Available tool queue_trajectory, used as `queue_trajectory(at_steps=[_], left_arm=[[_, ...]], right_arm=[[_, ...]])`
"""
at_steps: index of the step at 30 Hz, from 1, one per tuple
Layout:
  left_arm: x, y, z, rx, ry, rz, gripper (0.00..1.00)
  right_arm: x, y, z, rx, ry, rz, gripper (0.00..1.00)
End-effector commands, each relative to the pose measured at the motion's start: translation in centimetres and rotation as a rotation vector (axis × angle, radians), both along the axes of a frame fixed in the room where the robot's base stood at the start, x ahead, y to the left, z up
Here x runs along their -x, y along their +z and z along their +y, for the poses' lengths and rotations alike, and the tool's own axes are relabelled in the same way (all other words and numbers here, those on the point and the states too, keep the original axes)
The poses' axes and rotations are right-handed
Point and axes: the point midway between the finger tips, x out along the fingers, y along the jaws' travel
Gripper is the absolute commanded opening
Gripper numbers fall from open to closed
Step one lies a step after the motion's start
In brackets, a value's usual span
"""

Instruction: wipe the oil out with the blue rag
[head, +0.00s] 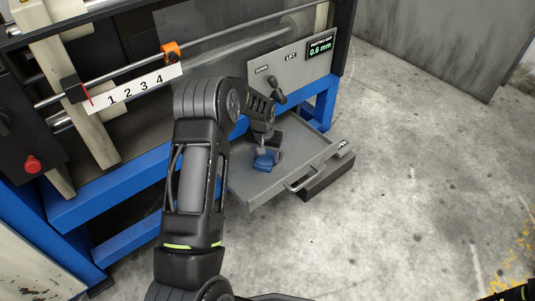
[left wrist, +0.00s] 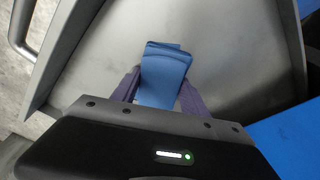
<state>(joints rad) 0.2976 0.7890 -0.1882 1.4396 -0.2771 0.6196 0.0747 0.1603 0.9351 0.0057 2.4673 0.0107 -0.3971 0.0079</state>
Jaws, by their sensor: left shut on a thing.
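The blue rag (head: 267,160) is in my left gripper (head: 262,151), over the open grey drawer tray (head: 257,193) of the press. In the left wrist view the blue rag (left wrist: 164,72) sits between the two fingers of my left gripper (left wrist: 160,88), which is shut on it. The bare grey floor of the tray (left wrist: 222,50) shows around the rag. I cannot tell any oil apart from the shading on the tray floor. I cannot tell whether the rag touches the floor.
The tray has a front handle (head: 306,179) and a dark box (head: 327,180) below it. The blue press frame (head: 120,185) stands behind and left. A panel with a lever (head: 277,87) and a 0.6 mm display (head: 320,47) is above. Concrete floor at right is clear.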

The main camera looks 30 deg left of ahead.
Motion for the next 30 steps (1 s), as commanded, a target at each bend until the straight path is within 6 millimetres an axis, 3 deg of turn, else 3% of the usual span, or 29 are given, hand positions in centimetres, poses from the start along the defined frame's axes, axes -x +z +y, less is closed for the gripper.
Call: queue_trajectory(at_steps=[1, 6, 18, 30], left_arm=[[1.0, -0.2, 0.3, 0.002, 0.005, 0.015, 0.07], [2.2, -0.2, 0.6, 0.001, 0.004, 0.015, 0.07], [2.3, 0.0, 0.7, 0.0, 0.003, 0.012, 0.07], [2.0, 4.1, 0.7, 0.0, 0.002, 0.005, 0.07]], right_arm=[[0.0, 0.3, 0.0, 0.0, 0.0, 0.0, 0.36], [0.0, 0.7, 0.0, 0.0, 0.0, 0.0, 0.36], [0.0, 0.8, 0.0, 0.0, 0.0, 0.0, 0.36], [0.0, 3.6, 0.0, 0.0, 0.0, 0.0, 0.36]])
